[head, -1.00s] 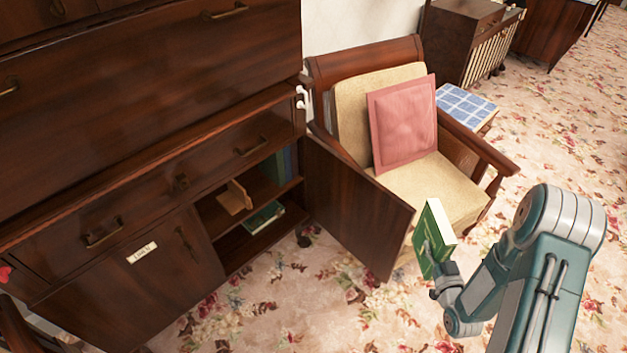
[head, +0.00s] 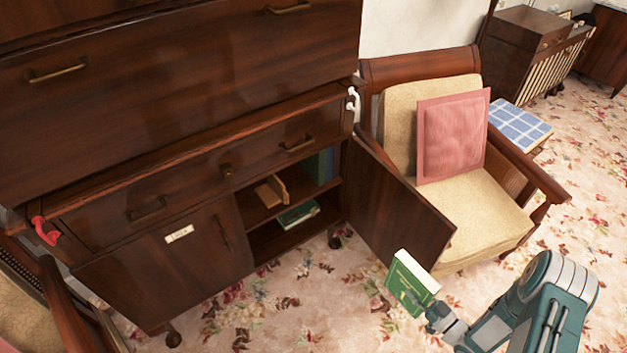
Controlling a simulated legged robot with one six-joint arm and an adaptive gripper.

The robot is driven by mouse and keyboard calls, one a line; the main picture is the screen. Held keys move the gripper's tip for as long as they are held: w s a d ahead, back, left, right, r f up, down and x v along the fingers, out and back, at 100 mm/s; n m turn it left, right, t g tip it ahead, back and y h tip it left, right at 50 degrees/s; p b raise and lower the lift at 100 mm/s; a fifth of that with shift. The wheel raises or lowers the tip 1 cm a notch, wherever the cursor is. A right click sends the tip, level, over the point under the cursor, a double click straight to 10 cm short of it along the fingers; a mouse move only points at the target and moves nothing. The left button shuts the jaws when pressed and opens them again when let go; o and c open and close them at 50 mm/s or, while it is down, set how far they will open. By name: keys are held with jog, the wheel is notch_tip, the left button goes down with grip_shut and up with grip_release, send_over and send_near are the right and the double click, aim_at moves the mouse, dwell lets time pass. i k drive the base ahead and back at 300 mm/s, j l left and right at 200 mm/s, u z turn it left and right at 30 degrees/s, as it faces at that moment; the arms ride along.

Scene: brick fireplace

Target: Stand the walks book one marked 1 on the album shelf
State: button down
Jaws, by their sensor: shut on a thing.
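My gripper (head: 432,312) is shut on a green book (head: 408,284) with pale page edges and light marks on its cover, too small to read surely. It holds the book tilted in the air, in front of the open cupboard door (head: 397,205). Inside the cupboard, the upper shelf (head: 254,210) bears a light wooden bookend (head: 272,191) and several blue and green upright books (head: 320,167) at its right end. Another green book (head: 298,213) lies flat on the lower shelf (head: 268,243). Part of my gripper is hidden by the held book.
An armchair (head: 505,222) with a pink cushion (head: 452,137) stands right behind the open door. Another chair (head: 40,310) is at lower left. Flowered carpet (head: 300,310) before the cupboard is clear.

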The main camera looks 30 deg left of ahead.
aim_at(293, 183)
jog(key=i+j, duration=0.1)
jog(key=j, duration=0.3)
jog(key=i+j, duration=0.1)
jog(key=j, duration=0.3)
jog(key=i+j, duration=0.15)
jog(key=j, duration=0.25)
jog(key=i+j, duration=0.1)
jog(key=j, duration=0.35)
jog(key=i+j, duration=0.1)
jog(key=j, duration=0.3)
